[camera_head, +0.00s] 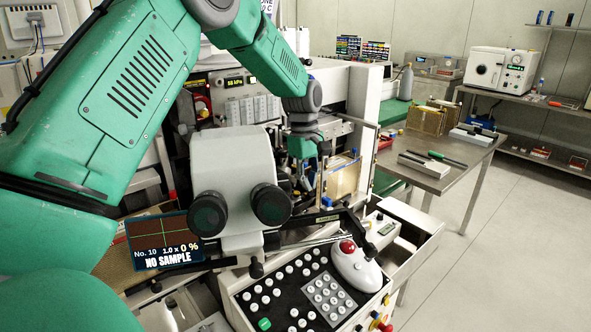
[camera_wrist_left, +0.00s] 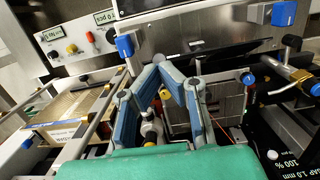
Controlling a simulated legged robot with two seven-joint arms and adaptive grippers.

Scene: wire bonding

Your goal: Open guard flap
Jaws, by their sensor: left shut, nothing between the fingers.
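My left gripper (camera_head: 306,180) reaches down into the wire bonding machine, just right of the grey microscope head (camera_head: 232,165). In the left wrist view its two blue-padded fingers (camera_wrist_left: 160,62) meet at the tips, shut and empty. A dark, thin panel (camera_wrist_left: 228,58) lies beyond the fingertips, against a metal plate; it may be the guard flap, but I cannot tell for sure. The fingertips appear in front of it, and contact cannot be judged. In the head view the microscope and my arm hide much of this area. My right gripper is not in view.
A button console (camera_head: 300,292) with a white mouse-like control (camera_head: 356,268) stands in front. A small screen (camera_head: 160,243) reads NO SAMPLE. Blue knobs (camera_wrist_left: 125,46) and metal rods crowd the gripper. A steel side table (camera_head: 450,160) stands at right, with clear floor beyond.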

